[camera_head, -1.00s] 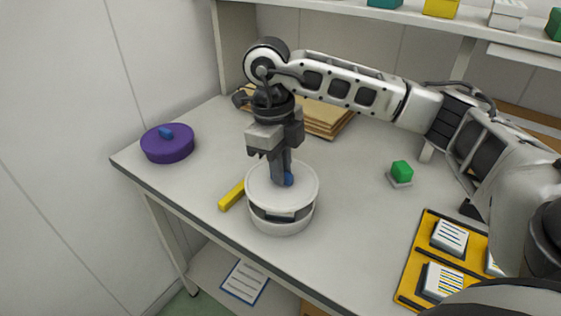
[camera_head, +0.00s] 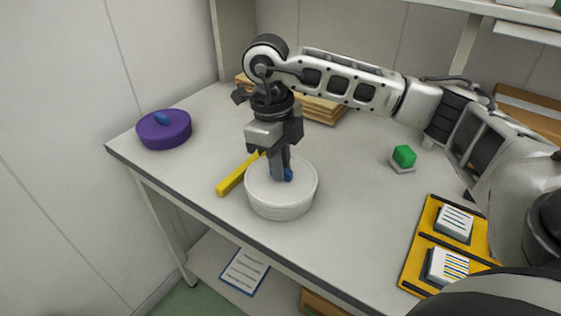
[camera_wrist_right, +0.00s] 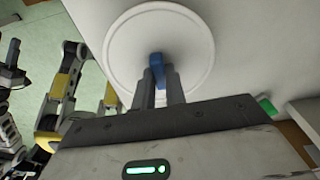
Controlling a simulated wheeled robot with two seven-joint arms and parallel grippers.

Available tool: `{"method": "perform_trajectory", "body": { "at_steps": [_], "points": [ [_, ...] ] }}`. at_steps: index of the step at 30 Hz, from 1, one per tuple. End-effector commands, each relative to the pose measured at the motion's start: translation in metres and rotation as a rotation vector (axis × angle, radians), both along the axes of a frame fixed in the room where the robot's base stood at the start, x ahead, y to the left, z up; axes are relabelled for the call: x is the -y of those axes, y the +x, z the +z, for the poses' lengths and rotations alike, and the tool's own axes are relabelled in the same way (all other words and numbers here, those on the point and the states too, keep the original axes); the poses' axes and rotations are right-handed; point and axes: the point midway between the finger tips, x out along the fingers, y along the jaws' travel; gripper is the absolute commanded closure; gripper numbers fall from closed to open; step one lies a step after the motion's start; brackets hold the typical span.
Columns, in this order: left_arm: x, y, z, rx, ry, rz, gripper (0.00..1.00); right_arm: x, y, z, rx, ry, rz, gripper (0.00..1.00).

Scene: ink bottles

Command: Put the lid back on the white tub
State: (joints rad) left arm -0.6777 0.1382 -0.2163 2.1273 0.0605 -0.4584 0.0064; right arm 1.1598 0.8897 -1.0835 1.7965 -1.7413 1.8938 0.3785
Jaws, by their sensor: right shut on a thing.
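The white tub (camera_head: 280,207) stands near the front edge of the table. Its white lid (camera_head: 303,184) sits on top of it, looking level, with no gap visible between them. The lid has a blue handle (camera_head: 288,174), which also shows in the right wrist view (camera_wrist_right: 158,66). My right gripper (camera_head: 282,175) points down over the lid and is shut on the blue handle. In the right wrist view the fingers (camera_wrist_right: 160,80) hold the handle at the lid's middle. The tub is hidden under the lid there. My left gripper is not seen in the head view.
A purple round tub (camera_head: 165,131) with a blue handle stands at the left. A yellow bar (camera_head: 236,177) lies beside the white tub. A green block (camera_head: 404,155), a yellow tray (camera_head: 414,262) with cards and a brown stack (camera_head: 322,108) lie around. The table's middle right is clear.

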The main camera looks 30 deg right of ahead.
Motion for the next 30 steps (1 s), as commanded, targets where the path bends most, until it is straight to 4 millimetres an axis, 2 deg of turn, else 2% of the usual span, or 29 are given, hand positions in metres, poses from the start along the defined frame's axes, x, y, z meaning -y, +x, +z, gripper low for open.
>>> {"method": "perform_trajectory", "body": {
  "at_steps": [18,30],
  "points": [
    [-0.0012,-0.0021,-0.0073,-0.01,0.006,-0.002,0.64,-0.0002,0.0001,-0.0001,0.001,0.0,0.0,1.0],
    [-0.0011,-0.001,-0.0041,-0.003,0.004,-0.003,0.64,-0.0001,0.0001,0.0001,0.001,0.0,0.0,1.0]
  ]
}}
